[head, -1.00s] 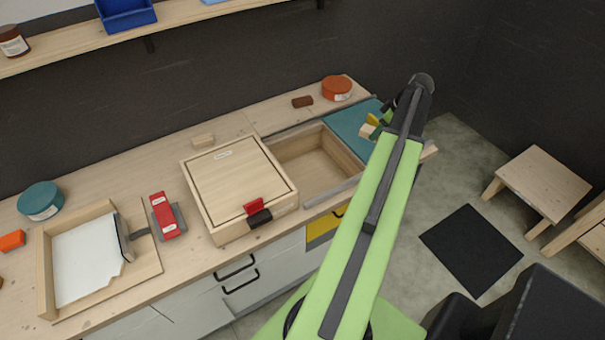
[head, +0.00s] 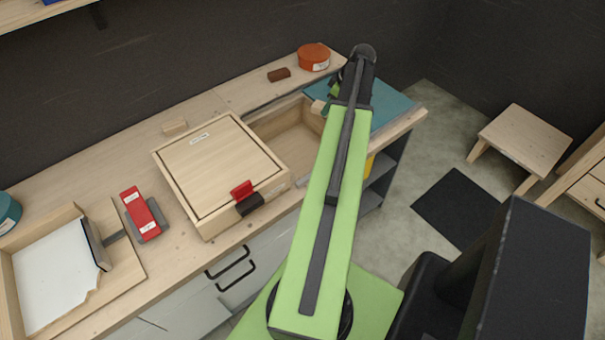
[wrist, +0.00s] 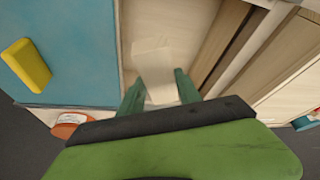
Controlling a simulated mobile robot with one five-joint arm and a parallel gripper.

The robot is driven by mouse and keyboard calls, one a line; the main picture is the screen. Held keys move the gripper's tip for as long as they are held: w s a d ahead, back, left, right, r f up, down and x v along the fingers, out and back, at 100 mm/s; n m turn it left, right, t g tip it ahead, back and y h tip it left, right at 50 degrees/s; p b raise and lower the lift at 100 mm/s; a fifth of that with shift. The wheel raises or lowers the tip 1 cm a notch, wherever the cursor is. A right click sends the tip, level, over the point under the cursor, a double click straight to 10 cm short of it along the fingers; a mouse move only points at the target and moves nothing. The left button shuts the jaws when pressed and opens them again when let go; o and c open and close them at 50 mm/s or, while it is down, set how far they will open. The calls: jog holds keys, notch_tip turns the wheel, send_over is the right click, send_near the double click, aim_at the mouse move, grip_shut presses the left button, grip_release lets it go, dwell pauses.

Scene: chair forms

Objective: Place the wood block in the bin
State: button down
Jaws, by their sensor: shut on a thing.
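The pale wood block (wrist: 153,62) is between the two green fingers of my gripper (wrist: 157,82) in the wrist view, and the gripper is shut on it. In the head view the block (head: 318,106) shows just left of my gripper (head: 333,92). An open wooden recess in the bench, which looks like the bin (head: 278,130), lies below and left of the gripper. In the wrist view the block appears over the recess. Its height above the floor of the recess is hard to tell. My arm hides the recess's right part in the head view.
A teal panel (head: 397,108) lies right of the recess; a yellow block (wrist: 26,65) rests on it in the wrist view. A lidded wooden box (head: 217,170) stands left of the recess. An orange tin (head: 313,58) and a brown piece (head: 279,75) sit behind.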

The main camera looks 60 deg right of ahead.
jog(key=s+a+b+x, duration=0.1)
jog(key=b+x, duration=0.7)
jog(key=x, duration=0.2)
jog(key=s+a+b+x, duration=0.1)
jog(key=b+x, duration=0.8)
jog(key=x, duration=0.1)
jog(key=s+a+f+b+x, duration=0.1)
jog(key=b+x, duration=0.7)
jog(key=x, duration=0.2)
jog(key=shift+s+a+f+b, duration=0.15)
jog(key=shift+a+f+b, duration=0.1)
jog(key=shift+b, duration=0.1)
jog(key=c, duration=0.8)
grip_release()
jog(key=shift+r, duration=0.1)
jog(key=shift+c, duration=0.2)
